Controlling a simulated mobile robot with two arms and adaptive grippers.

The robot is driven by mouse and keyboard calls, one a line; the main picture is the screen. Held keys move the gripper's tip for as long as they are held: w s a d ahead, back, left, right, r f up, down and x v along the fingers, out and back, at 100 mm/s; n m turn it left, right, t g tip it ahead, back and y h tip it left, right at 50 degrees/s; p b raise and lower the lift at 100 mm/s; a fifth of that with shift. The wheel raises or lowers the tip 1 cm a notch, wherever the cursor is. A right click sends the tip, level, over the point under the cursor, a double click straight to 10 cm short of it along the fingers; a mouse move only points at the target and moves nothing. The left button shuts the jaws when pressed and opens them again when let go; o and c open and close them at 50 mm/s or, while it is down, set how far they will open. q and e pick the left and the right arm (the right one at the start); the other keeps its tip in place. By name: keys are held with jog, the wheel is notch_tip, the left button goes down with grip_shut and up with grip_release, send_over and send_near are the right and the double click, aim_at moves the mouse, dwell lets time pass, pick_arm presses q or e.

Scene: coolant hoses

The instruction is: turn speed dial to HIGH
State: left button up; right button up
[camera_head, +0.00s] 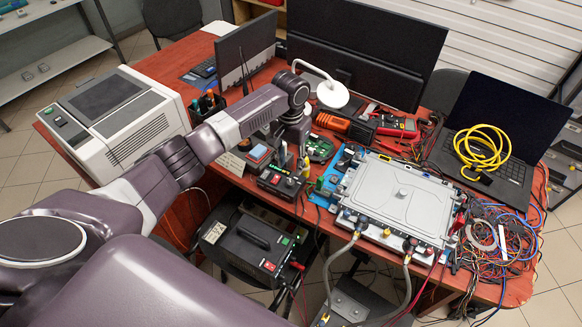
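My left arm reaches in from the left, and its gripper (293,169) points down over a small black control box (273,184) at the table's front edge. Two fingers show with a gap between them, so the gripper looks open. Its tips are close to the box's right part; I cannot tell whether they touch it. The box carries small red and green parts on its top. I cannot make out a speed dial or its setting; the gripper covers part of that area. My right gripper is not in view.
A grey metal-lidded unit (400,197) with hoses at its front stands right of the gripper. A larger black box (243,246) sits lower, before the table. A laptop (505,125), yellow cable coil (481,146), white lamp (333,94), multimeter (396,126) and grey-white machine (117,117) crowd the table.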

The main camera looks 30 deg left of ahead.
aim_at(291, 182)
pick_arm(q)
jog(key=shift+s+d+f, duration=0.1)
jog(key=shift+s+f, duration=0.1)
jog(key=shift+f, duration=0.25)
jog(key=f, duration=0.4)
jog(key=shift+s+d+f+p, duration=0.25)
jog(key=shift+s+f+p, duration=0.05)
jog(key=shift+s+p, duration=0.05)
jog(key=shift+w+a+f, duration=0.1)
jog(key=shift+f, duration=0.65)
jog(key=shift+c, duration=0.5)
jog(key=c, duration=0.8)
grip_shut()
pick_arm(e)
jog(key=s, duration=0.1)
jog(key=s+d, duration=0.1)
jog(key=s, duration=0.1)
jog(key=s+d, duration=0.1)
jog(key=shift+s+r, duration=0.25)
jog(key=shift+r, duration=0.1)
